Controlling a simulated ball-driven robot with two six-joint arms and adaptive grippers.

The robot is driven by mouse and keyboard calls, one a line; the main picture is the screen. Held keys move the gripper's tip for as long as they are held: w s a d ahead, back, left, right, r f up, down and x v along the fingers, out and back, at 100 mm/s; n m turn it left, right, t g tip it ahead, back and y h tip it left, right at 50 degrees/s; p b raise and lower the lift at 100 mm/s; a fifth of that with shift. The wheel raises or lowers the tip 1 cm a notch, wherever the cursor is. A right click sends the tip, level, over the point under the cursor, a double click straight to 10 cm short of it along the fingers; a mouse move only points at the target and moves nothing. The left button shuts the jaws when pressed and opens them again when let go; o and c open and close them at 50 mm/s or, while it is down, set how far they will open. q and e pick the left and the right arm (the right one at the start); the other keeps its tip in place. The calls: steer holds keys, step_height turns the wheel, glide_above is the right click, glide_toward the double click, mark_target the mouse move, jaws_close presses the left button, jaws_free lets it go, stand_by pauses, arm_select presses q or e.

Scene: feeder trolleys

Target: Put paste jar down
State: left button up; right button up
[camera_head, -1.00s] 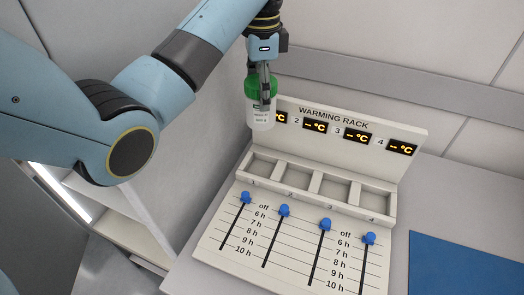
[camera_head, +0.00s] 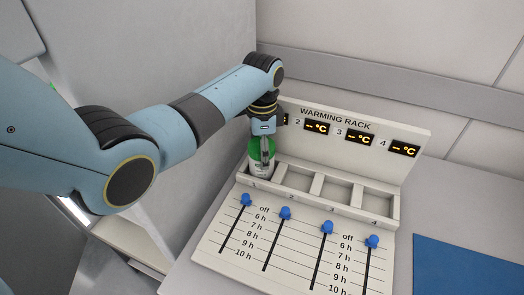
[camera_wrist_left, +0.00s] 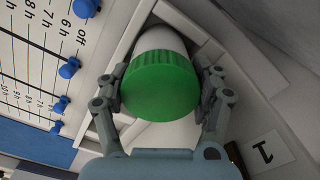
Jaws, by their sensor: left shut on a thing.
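The paste jar (camera_head: 261,165) is white with a green lid and stands about upright in the leftmost compartment, number 1, of the warming rack (camera_head: 385,208). My left gripper (camera_head: 262,150) comes down from above and is shut on the jar. In the left wrist view the gripper's fingers (camera_wrist_left: 163,88) sit on either side of the green lid (camera_wrist_left: 160,86). Whether the jar's base touches the compartment floor is hidden. The other compartments of the rack look empty. My right gripper is not in view.
The rack's panel has several blue sliders (camera_head: 286,213), all near "off". Displays (camera_head: 361,137) stand on its back board. A blue mat (camera_head: 465,266) lies to the right on the grey table. A wall is close behind and to the left.

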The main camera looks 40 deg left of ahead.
arm_select(q)
steer(key=o, duration=1.5)
steer(key=shift+r, duration=0.2)
step_height(320, 180, up, 11)
steer(key=shift+w+f, duration=0.1)
steer(key=shift+f, duration=0.05)
steer(key=shift+r, duration=0.55)
